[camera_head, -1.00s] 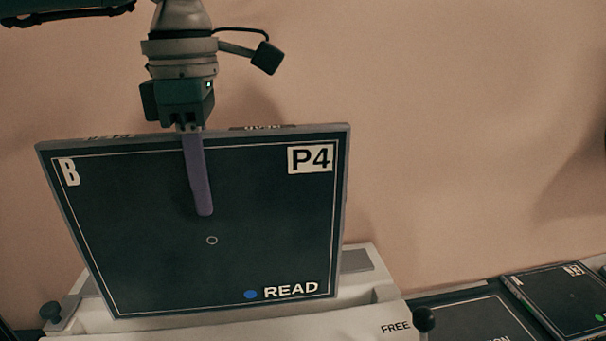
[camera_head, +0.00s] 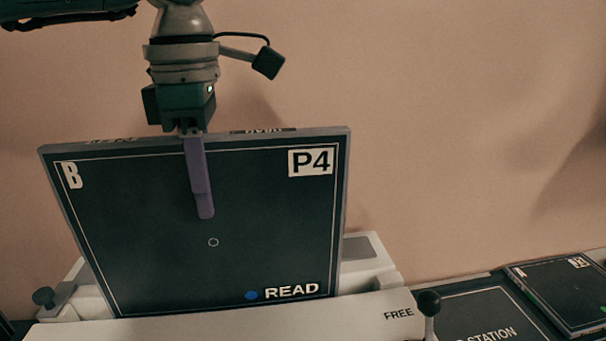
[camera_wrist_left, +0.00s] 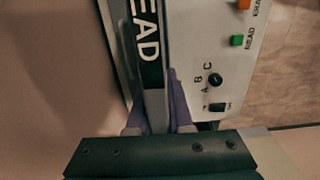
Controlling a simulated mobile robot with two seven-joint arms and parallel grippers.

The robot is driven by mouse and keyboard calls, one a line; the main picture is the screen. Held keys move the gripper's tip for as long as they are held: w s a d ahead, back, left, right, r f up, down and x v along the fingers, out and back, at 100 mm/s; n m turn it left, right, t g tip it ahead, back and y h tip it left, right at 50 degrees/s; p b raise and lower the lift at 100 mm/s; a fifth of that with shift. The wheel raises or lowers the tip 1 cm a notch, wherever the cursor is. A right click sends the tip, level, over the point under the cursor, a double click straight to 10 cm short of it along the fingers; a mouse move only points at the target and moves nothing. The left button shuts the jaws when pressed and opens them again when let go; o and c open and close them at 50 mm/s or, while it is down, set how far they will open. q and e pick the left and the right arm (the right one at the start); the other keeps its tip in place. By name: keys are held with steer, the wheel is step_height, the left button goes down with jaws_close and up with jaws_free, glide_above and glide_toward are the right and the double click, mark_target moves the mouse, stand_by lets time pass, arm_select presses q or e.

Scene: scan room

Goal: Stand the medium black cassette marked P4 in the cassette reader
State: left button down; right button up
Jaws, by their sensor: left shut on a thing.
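The black cassette marked P4 (camera_head: 270,220) stands upright, tilted slightly in the picture, with "READ" and a blue dot at its lower edge. My left gripper (camera_head: 204,205) is shut on its top edge, one purple finger lying down its front face. The wrist view shows the cassette's edge (camera_wrist_left: 152,75) between both purple fingers. The white cassette reader (camera_head: 220,328), marked FREE, is below. The cassette's bottom edge is hidden behind the reader's front part, so I cannot tell whether it rests on the bottom. My right gripper is not in view.
The reader has a black-knobbed lever (camera_head: 429,302) at right and a dark knob (camera_head: 43,297) at left. Another black cassette (camera_head: 566,292) lies to the right, beside a dark panel ending in "STATION" (camera_head: 475,320). The wrist view shows a control panel with green and orange buttons (camera_wrist_left: 236,41).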

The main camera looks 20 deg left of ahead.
arm_select(q)
step_height(320, 180, down, 8)
steer(key=b, duration=0.6)
stand_by(1.7)
steer(key=c, duration=1)
jaws_free()
steer(key=shift+o, duration=1.3)
steer(key=shift+f, duration=0.1)
step_height(320, 180, up, 10)
steer(key=b, duration=0.1)
